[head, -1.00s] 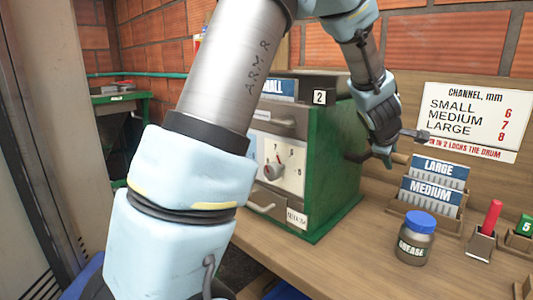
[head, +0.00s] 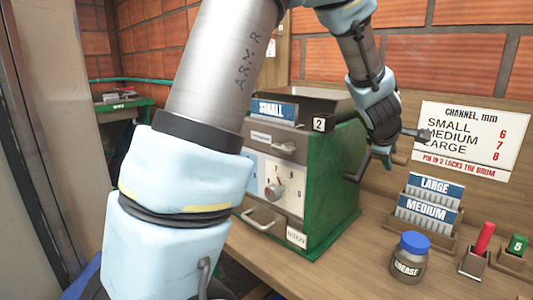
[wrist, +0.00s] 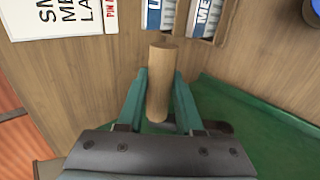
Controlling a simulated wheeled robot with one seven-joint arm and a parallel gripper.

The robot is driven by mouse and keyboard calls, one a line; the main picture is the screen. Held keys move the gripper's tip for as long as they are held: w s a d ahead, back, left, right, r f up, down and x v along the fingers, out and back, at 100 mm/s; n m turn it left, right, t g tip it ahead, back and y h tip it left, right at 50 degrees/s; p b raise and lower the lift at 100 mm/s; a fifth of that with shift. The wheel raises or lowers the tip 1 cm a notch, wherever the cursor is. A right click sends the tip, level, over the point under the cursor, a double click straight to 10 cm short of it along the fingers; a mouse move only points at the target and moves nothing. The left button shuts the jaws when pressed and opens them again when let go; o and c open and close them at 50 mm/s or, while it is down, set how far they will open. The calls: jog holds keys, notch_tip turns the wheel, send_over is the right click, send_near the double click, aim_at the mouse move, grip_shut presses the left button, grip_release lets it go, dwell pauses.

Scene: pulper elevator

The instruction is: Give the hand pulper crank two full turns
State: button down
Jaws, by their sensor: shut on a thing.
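The hand pulper (head: 330,165) is a green box with a dark hopper on top and a pale dial on its front. Its dark crank arm (head: 355,177) stands on the right side and slopes up to the wooden handle (head: 399,158). My gripper (head: 384,158) is beside that right wall, shut on the handle. In the wrist view, the round wooden handle (wrist: 160,85) sits between the two green fingers of my gripper (wrist: 160,105), its end sticking out past them. The crank hub is mostly hidden.
LARGE and MEDIUM plates (head: 430,205) stand in a rack right of the pulper. A grease jar (head: 410,258), a red-handled tool (head: 484,238) and a green tag (head: 516,246) are on the bench. A channel chart (head: 470,140) hangs behind. Bare bench lies before the pulper.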

jog(key=shift+s+d, duration=0.35)
jog(key=shift+s, duration=0.05)
jog(key=shift+p+v, duration=0.45)
jog(key=shift+v, duration=1.05)
jog(key=shift+s+a+f, duration=0.15)
